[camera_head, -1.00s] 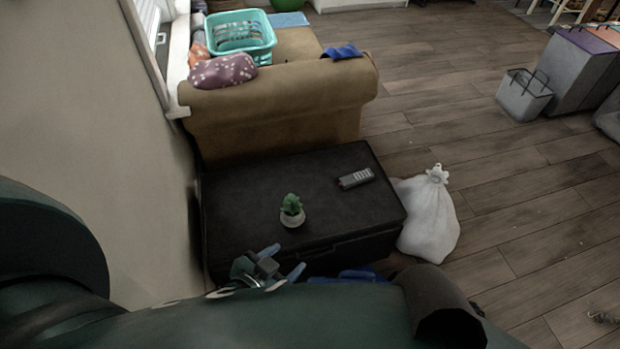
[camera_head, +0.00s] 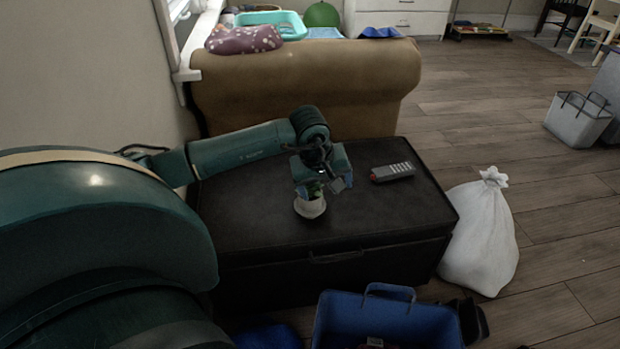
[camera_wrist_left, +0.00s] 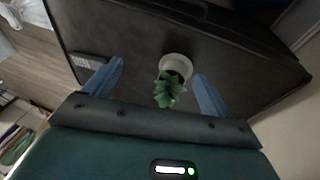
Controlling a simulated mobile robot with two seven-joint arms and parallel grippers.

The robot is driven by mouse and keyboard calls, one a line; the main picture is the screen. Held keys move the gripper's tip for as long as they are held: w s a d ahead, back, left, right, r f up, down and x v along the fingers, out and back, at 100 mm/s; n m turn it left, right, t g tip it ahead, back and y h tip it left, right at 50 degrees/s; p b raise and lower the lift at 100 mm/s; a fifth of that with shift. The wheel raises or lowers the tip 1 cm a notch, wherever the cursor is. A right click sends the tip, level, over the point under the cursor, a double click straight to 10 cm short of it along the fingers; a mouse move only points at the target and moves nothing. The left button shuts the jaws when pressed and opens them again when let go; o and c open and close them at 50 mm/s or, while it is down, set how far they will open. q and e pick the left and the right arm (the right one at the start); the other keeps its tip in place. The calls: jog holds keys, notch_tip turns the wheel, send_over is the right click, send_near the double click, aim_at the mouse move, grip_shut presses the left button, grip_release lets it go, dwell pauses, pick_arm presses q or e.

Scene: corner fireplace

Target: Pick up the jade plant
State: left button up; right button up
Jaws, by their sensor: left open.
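The jade plant is a small green succulent in a round white pot (camera_head: 310,208), standing on the black chest. My left gripper (camera_head: 322,184) is above it and hides most of its leaves in the head view. In the left wrist view the jade plant (camera_wrist_left: 169,88) shows between the two blue fingers of the open left gripper (camera_wrist_left: 158,88), with its pot toward the far side. My right gripper is not in view.
A remote (camera_head: 393,172) lies on the black chest (camera_head: 260,225), right of the plant. A tan sofa (camera_head: 300,85) stands behind. A white bag (camera_head: 480,235) is on the floor at right, and a blue bin (camera_head: 340,325) is in front.

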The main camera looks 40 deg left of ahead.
pick_arm(q)
jog(key=a+y, duration=0.2)
jog(key=a, duration=0.3)
jog(key=b, duration=0.3)
send_over(310, 196)
jog(key=shift+m+y, duration=0.3)
jog(key=shift+m, duration=0.1)
jog(key=f, duration=0.6)
jog(key=shift+s+d, duration=0.35)
jog(key=shift+d, duration=0.05)
jog(key=b+x, duration=0.2)
jog(key=x, duration=0.3)
jog(key=shift+s+d+f+b, duration=0.1)
jog(key=shift+s+f+b, duration=0.1)
jog(key=shift+f+b, duration=0.15)
jog(key=shift+f, duration=0.15)
jog(key=shift+w, duration=0.1)
jog(key=c, duration=1.2)
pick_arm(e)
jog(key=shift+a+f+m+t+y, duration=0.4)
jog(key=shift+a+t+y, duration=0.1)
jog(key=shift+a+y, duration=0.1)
